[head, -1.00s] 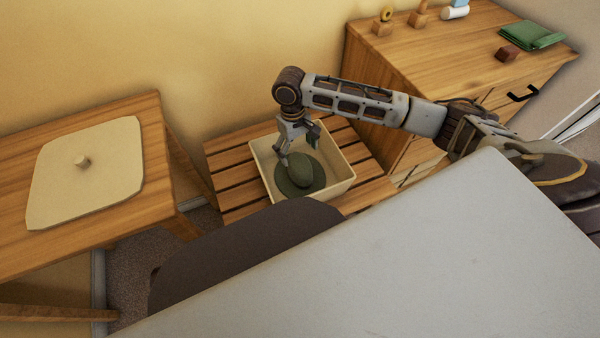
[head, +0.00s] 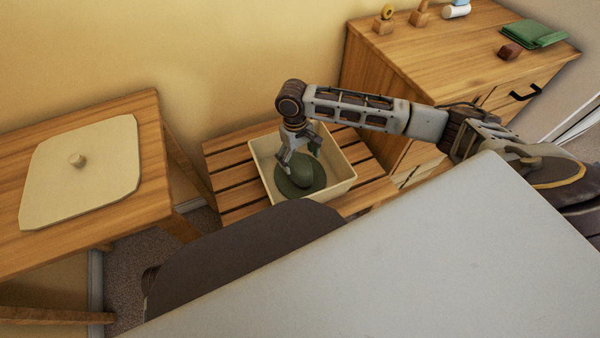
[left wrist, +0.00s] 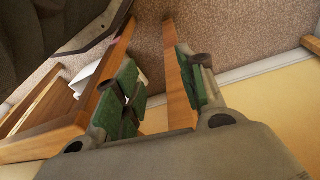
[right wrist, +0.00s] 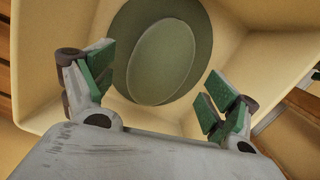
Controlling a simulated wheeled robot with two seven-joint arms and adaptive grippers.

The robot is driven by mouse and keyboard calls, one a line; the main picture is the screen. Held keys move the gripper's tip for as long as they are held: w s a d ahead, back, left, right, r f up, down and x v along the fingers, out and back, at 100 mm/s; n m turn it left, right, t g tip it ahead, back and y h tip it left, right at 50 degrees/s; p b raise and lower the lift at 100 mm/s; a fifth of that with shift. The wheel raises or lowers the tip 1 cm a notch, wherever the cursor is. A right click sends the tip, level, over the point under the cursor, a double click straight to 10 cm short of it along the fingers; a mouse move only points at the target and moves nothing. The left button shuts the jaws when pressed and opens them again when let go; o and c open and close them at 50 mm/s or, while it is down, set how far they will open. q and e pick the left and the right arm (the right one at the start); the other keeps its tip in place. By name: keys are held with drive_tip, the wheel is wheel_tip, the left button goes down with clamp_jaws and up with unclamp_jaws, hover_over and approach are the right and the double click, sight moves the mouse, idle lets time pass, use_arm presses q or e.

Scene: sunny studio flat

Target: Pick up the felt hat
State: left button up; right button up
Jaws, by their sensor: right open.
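The felt hat (head: 304,171) is dark green with a rounded crown and a round brim. It lies crown up in a cream bin (head: 343,188) on a slatted wooden bench. My right gripper (head: 298,163) is over the bin, pointing down, just above the hat. In the right wrist view my right gripper (right wrist: 160,92) is open and empty, with the hat (right wrist: 162,60) beyond its fingertips. My left gripper (left wrist: 156,85) shows only in its own wrist view. It is open and empty, over carpet and wooden furniture legs.
A wooden table (head: 150,113) at left bears a cream lid (head: 105,165) with a knob. A wooden cabinet (head: 440,60) at right holds a green cloth (head: 534,34), a dark red block (head: 510,51) and small wooden items. A dark chair back (head: 230,250) stands close in front of the bench.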

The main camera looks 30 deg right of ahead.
wheel_tip(320, 180, down, 2)
drive_tip(key=shift+s+b, duration=0.1)
drive_tip(key=shift+b, duration=0.2)
drive_tip(key=shift+f, duration=0.25)
drive_tip(key=shift+d+f, duration=0.1)
drive_tip(key=shift+f, duration=0.05)
use_arm(q)
drive_tip(key=shift+d+r, duration=0.2)
drive_tip(key=shift+r, duration=0.85)
drive_tip(key=shift+f, duration=0.15)
use_arm(e)
drive_tip(key=c, duration=1.4)
